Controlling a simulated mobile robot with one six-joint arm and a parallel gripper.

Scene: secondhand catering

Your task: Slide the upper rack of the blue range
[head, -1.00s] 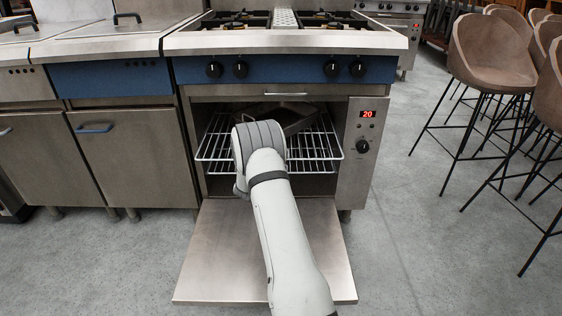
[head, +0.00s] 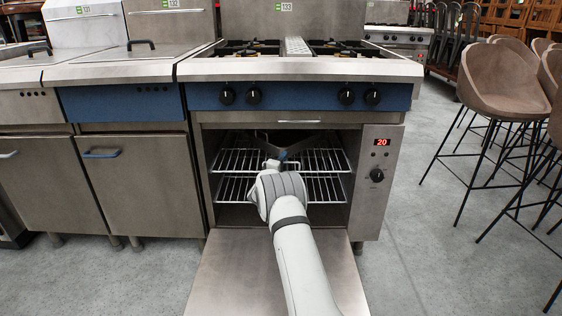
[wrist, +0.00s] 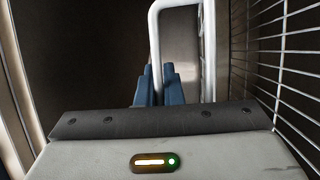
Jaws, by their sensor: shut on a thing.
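The blue range (head: 300,97) stands ahead with its oven door (head: 265,275) folded down. Its upper rack (head: 325,160), a wire grid, lies inside the oven, above a second, lower rack (head: 325,190). In the wrist view, the blue fingers (wrist: 158,88) are shut on the pale outer bar of the rack (wrist: 156,45). The rack's thin wires run down the right side there.
A dark angular piece (head: 300,141) sits behind my gripper in the oven; I cannot tell what it is. A control panel (head: 376,175) flanks the opening on the right. Bar stools (head: 505,85) stand further right, with clear floor between. Steel cabinets (head: 140,180) are on the left.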

